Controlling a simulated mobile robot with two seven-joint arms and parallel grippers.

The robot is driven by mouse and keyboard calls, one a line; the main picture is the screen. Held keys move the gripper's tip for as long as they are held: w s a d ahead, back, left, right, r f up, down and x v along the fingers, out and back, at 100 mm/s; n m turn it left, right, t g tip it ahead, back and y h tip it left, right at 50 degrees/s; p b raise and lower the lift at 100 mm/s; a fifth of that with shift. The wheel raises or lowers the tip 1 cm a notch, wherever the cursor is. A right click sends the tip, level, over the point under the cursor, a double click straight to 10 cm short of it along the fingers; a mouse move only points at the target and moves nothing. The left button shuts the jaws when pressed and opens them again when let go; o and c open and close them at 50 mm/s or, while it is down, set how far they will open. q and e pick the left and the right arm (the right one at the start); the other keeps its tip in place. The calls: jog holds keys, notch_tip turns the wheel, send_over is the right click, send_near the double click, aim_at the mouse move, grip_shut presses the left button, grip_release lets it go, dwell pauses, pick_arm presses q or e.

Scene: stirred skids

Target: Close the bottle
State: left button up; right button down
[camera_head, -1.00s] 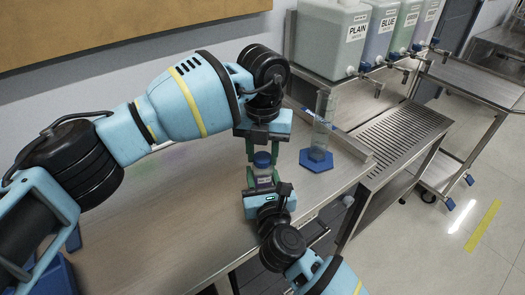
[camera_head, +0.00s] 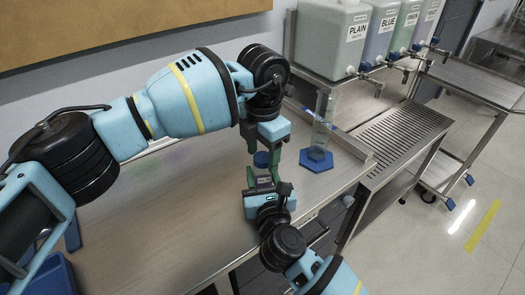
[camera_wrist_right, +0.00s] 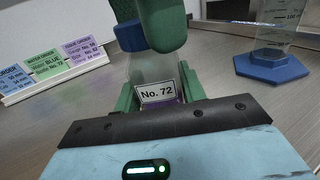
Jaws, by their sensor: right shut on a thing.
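The bottle (camera_wrist_right: 152,72) is clear, with a white label reading "No. 72", and stands upright between the green fingers of my right gripper (camera_wrist_right: 155,95). That gripper is shut on it, just above the table. One finger partly covers the cap and bottle neck in the wrist view. Whether these fingers press on the cap is unclear.
A clear graduated cylinder with a blue hexagonal base (camera_head: 316,159) stands on the table to the right. Labelled tanks (camera_head: 334,38) with taps stand behind a drain grate (camera_head: 400,135). Coloured label cards (camera_wrist_right: 45,67) stand at left in the wrist view. The table's left is mostly clear.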

pick_arm(q)
jog(key=shift+r, duration=2.25)
jog(key=shift+c, duration=0.5)
jog(key=shift+r+n, duration=0.4)
notch_tip(320, 180, up, 3)
jog(key=n, duration=0.3)
jog(key=shift+f, duration=0.15)
jog(key=shift+f, duration=0.15)
jog(key=shift+f, duration=3.9)
